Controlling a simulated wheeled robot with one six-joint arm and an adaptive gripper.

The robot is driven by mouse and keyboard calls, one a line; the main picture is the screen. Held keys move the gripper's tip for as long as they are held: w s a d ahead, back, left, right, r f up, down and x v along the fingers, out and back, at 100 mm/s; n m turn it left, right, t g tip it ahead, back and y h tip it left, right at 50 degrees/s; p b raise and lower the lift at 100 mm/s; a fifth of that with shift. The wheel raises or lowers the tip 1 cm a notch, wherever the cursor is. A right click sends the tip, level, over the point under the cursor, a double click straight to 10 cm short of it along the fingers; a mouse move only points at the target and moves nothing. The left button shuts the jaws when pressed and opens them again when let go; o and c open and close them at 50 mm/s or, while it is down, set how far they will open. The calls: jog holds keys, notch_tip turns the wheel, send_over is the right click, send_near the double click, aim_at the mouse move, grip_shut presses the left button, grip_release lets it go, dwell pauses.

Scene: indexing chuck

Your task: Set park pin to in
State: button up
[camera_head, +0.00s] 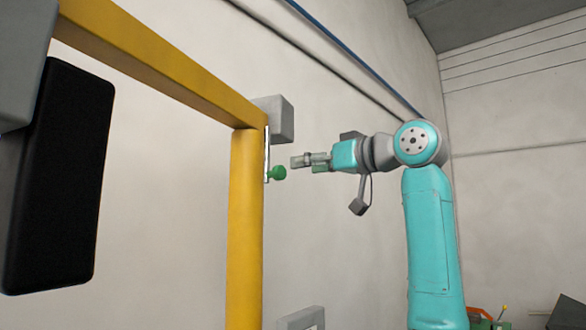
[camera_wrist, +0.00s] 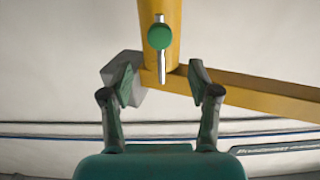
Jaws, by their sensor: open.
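The park pin shows as a round green knob (camera_head: 277,173) on the right side of the yellow post (camera_head: 245,235), beside a thin pale metal strip (camera_head: 266,150). In the wrist view the green knob (camera_wrist: 159,37) sits on the pale strip (camera_wrist: 161,66), in front of the post. My gripper (camera_head: 302,161) is open and empty, a short way to the right of the knob and slightly higher in the head view. In the wrist view my gripper (camera_wrist: 161,84) has its fingers spread on either side of the strip, with the knob beyond the fingertips.
A yellow beam (camera_head: 160,62) runs from the post's top to the upper left. A grey box (camera_head: 279,118) is fixed at the corner above the knob; it shows near the left finger in the wrist view (camera_wrist: 113,70). A black panel (camera_head: 62,180) stands at left.

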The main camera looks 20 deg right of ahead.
jog(key=shift+v, duration=1.4)
